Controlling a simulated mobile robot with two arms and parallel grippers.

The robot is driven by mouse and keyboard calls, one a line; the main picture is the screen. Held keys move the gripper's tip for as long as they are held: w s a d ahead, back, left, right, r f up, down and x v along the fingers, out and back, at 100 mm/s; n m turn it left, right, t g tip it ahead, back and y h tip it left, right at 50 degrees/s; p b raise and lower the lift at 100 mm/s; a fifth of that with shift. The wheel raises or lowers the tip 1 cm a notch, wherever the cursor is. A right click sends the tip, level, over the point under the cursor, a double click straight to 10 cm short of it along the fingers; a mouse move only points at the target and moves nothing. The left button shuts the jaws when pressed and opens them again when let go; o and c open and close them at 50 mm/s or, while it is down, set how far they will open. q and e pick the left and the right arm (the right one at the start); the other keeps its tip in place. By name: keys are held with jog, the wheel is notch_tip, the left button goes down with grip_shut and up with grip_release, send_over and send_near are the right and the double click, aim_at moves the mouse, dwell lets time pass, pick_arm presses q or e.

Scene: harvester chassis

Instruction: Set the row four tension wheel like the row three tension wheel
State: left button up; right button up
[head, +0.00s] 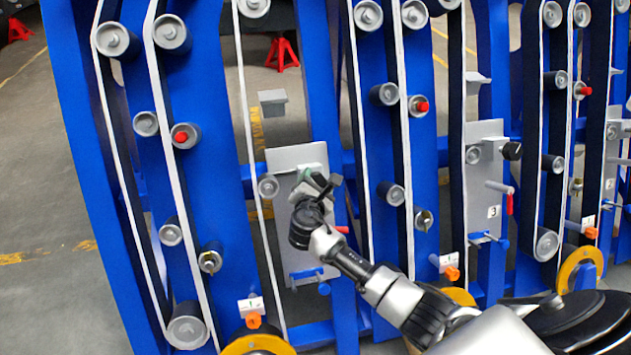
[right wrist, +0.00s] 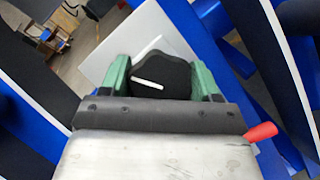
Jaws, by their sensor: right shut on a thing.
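A black lobed wheel with a white pointer line shows in the right wrist view (right wrist: 160,76), on a pale panel (right wrist: 155,32). I take it for the row four tension wheel. My right gripper (right wrist: 161,78) is shut on it, with a green pad on each side. The pointer line lies near level, tilting slightly down to the right. In the head view, my right gripper (head: 318,182) is at the grey panel (head: 290,160) and hides most of the wheel. The row three tension wheel (head: 512,150) is a small black knob beside the panel marked 3 (head: 483,165); its pointer is too small to read. My left gripper is not in view.
Blue frames (head: 215,110) with belts and grey rollers (head: 173,34) stand on both sides of my right gripper. A red-tipped handle (right wrist: 260,131) sits just below right of it in the wrist view. Orange knobs (head: 254,321) and yellow wheels line the bottom.

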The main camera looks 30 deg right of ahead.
jog(key=m+g+p, duration=0.2)
jog(key=m, duration=0.2)
jog(key=m+g+p, duration=0.1)
jog(key=m+g, duration=0.1)
jog(key=m, duration=0.3)
jog(key=shift+r+g+p, duration=0.1)
jog(key=shift+g+p, duration=0.25)
jog(key=shift+g, duration=0.05)
jog(key=shift+m+g+p, duration=0.3)
jog(key=shift+m+p, duration=0.2)
jog(key=shift+m, duration=0.4)
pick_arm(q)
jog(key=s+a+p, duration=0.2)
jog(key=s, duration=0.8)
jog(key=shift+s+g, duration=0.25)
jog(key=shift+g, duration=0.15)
pick_arm(e)
jog(key=shift+s+f+m+g+y, duration=0.15)
jog(key=shift+m+g+y, duration=0.65)
jog(key=shift+m, duration=0.8)
jog(key=shift+f, duration=0.1)
jog(key=o, duration=0.9)
pick_arm(q)
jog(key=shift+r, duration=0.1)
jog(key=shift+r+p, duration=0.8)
jog(key=shift+p, duration=0.15)
pick_arm(e)
jog(key=v, duration=1.1)
